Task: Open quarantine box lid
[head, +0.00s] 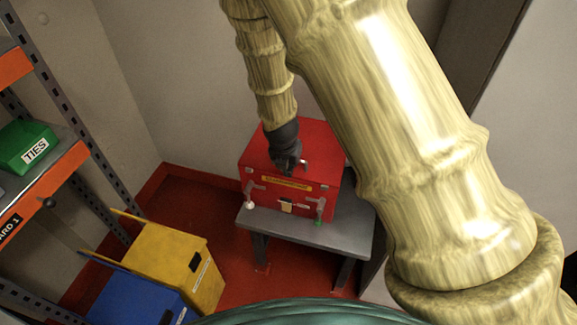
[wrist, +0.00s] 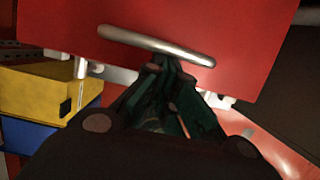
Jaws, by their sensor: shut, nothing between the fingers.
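The red quarantine box (head: 318,150) stands on a grey bench in the head view, and its lid looks down. A yellow label strip (head: 287,184) runs along its front edge. A metal bar handle (wrist: 155,45) crosses the red surface in the wrist view. My gripper (head: 289,171) is over the front part of the lid. In the wrist view its fingertips (wrist: 164,68) are together, empty, right at the near side of the bar's middle. I cannot tell whether they touch it. The front carries a padlock-like piece (head: 287,207) and a latch at each side.
The grey bench (head: 345,232) has bare room right of the box. A yellow bin (head: 180,262) and a blue bin (head: 130,298) stand at the lower left. A shelf rack with a green TIES box (head: 25,146) is at the left. Walls close in behind.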

